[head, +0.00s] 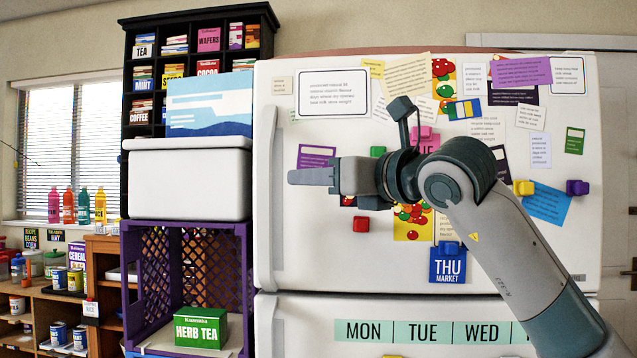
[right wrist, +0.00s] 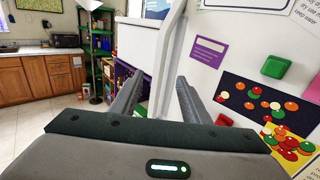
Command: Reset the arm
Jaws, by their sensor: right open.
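My right arm comes in from the right in the head view. Its gripper (head: 300,177) points left in front of the upper door of a white fridge (head: 275,110). In the right wrist view the two fingers of that gripper (right wrist: 159,78) stand apart with nothing between them. The fridge door is beside the fingers on the right there. My left gripper is in neither view.
Left of the fridge, a purple crate (head: 133,265) holds a green herb tea box (head: 201,328), with a white bin (head: 187,180) above it. A dark shelf (head: 127,75) stands behind. Magnets and notes cover the fridge door. The right wrist view shows open floor (right wrist: 60,112) at left.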

